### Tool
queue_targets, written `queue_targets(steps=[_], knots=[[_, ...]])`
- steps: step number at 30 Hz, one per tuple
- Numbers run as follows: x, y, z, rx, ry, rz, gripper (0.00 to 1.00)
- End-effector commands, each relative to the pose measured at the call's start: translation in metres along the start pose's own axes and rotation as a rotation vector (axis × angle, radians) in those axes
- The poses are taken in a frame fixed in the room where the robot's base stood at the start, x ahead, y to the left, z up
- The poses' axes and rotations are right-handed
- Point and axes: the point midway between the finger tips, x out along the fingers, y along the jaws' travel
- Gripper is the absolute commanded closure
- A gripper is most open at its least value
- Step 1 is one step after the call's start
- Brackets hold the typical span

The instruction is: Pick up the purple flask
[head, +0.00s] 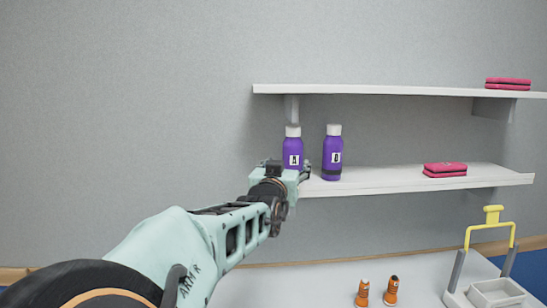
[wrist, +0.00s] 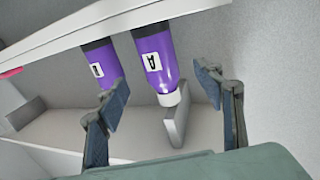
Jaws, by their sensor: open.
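Two purple flasks with white caps stand upright side by side on the lower shelf. The left flask (head: 293,148), labelled A, also shows in the wrist view (wrist: 155,58). The right flask (head: 332,150) has a label that looks like B and a dark band low down; the wrist view shows it left of flask A (wrist: 101,68). My gripper (head: 291,172) is open in front of flask A and hides its lower part. In the wrist view, which is upside down, flask A lies between the spread fingers (wrist: 161,90); I see no contact.
The lower shelf (head: 385,182) also holds a pink folded item (head: 445,169) at right. The upper shelf (head: 390,91) overhangs the flasks, with another pink item (head: 508,84). Below, a table holds two small orange bottles (head: 391,291) and a yellow-handled caddy (head: 495,292).

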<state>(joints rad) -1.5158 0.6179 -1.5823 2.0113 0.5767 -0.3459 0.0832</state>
Motion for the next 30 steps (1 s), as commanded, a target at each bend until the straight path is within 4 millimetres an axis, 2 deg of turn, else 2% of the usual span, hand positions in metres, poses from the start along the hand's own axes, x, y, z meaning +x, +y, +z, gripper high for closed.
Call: queue_targets(steps=[15, 25, 30], knots=[[0.047, 0.000, -0.003, -0.002, 0.006, 0.001, 0.38], [0.059, 0.000, -0.002, -0.002, 0.005, 0.000, 0.38], [0.076, 0.003, -0.002, -0.003, 0.005, 0.002, 0.38]])
